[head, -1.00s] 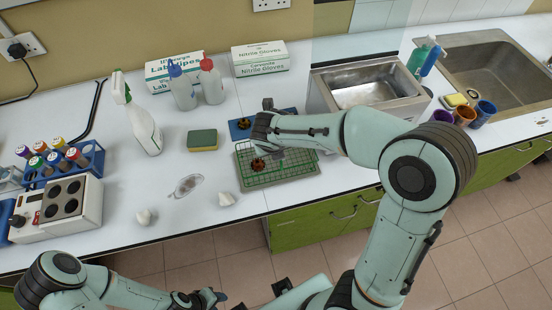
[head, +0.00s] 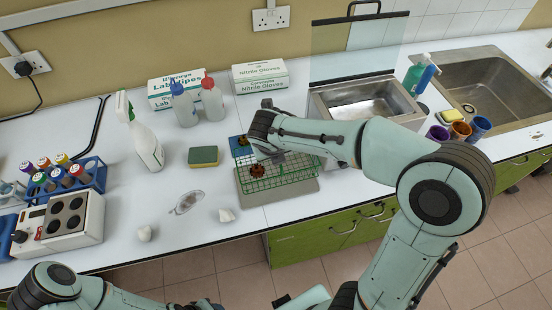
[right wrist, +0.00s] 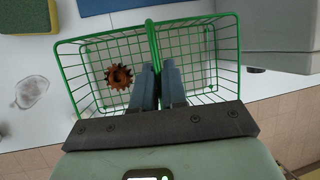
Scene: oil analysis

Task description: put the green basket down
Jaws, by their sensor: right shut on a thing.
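The green wire basket (head: 290,172) is over a grey tray (head: 300,190) near the counter's front edge. The tray's front strip shows below it. I cannot tell for sure whether they touch. A rusty brown gear (head: 257,171) lies in the basket's left part. My right gripper (head: 270,157) is above the basket; its fingers are partly hidden by the arm. In the right wrist view my right gripper (right wrist: 158,82) is shut on the handle of the basket (right wrist: 205,50), with the gear (right wrist: 118,76) on the left. My left gripper (head: 205,303) is barely visible at the bottom edge.
A blue mat (head: 240,147) lies just behind the basket. A metal bath (head: 365,95) stands behind right. Bare counter lies left of the tray.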

